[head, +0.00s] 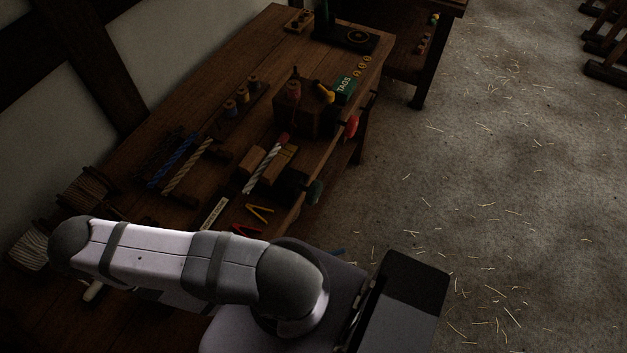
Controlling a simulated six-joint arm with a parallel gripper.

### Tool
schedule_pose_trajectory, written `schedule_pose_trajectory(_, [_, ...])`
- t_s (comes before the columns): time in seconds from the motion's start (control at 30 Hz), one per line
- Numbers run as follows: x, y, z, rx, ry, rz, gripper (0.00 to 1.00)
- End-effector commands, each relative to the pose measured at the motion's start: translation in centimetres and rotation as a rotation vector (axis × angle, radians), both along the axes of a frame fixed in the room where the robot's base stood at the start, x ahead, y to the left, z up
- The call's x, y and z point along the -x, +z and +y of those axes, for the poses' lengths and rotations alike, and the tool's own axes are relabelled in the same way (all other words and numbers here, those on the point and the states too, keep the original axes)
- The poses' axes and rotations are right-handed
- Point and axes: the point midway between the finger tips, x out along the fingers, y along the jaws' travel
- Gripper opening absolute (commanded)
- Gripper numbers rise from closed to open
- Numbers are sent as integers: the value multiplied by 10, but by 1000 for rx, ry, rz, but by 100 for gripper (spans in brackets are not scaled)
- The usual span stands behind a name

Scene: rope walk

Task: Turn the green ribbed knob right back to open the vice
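A dull green knob (315,191) sticks out at the front edge of the wooden workbench; its ribs are too dark and small to make out. Next to it are two pale wooden blocks that look like the vice's jaws, a left one (252,161) and a right one (279,163). A white striped rope piece (264,165) with a red end lies between them, slanting. Whether the blocks press on it I cannot tell. My gripper is not visible; only my pale arm links cross the lower left, well below the knob.
On the bench (222,78) lie yellow tweezers (260,213), an orange pair (247,229), rope lengths (187,167) and spools. A dark wooden box (297,117) and a green TAGS box (345,88) stand farther back. A red item (352,126) hangs at the front edge.

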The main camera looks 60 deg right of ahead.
Motion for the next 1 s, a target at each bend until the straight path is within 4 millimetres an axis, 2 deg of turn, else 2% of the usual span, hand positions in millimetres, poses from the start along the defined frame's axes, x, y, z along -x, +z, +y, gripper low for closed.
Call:
schedule_pose_trajectory(0.03, [6, 2, 19, -41, -84, -74, 38])
schedule_pose_trajectory(0.1, [11, -12, 46, -94, -198, -182, 38])
schedule_pose_trajectory(0.3, [4, -58, 109, -140, -492, -508, 38])
schedule_pose_trajectory(0.47, [0, -96, 125, -25, -681, -758, 38])
schedule_pose_trajectory(0.63, [-8, -127, 113, 157, -817, -1038, 38])
schedule_pose_trajectory(0.73, [-17, -139, 92, 279, -860, -1230, 38])
schedule_pose_trajectory(0.87, [-29, -142, 48, 451, -861, -1516, 38])
schedule_pose_trajectory(1.0, [-42, -122, -10, 624, -770, -1848, 38])
